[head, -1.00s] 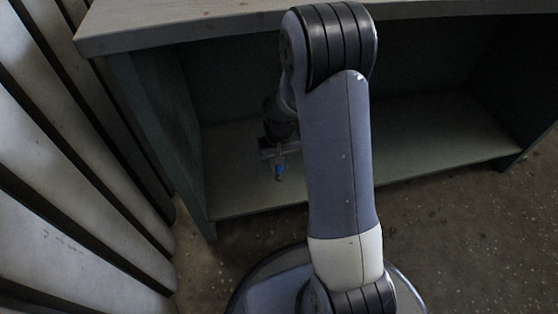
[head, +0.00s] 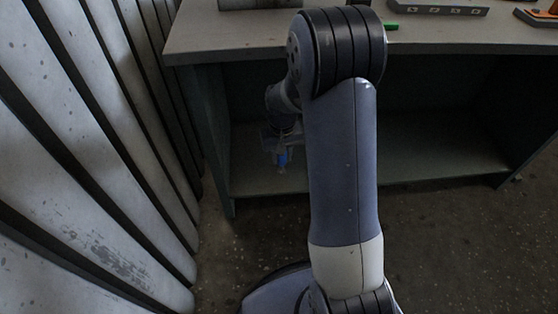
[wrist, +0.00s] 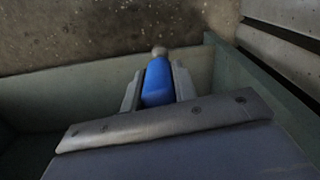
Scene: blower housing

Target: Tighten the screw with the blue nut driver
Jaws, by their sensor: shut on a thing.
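My gripper (wrist: 158,88) is shut on the blue nut driver (wrist: 157,82), whose blue handle sits between the two fingers in the wrist view. A pale rounded end shows beyond the handle. In the head view my gripper (head: 281,146) hangs below the arm in front of the bench's open lower bay, and the blue handle (head: 282,159) points down from it. I cannot make out a screw or a blower housing in either view.
A grey workbench (head: 230,35) with an open lower shelf (head: 410,155) stands ahead. On its top are a green item (head: 391,26), a grey block with several holes (head: 440,7) and an orange-and-dark object (head: 537,17). Ribbed pale panels (head: 60,130) stand close on the left.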

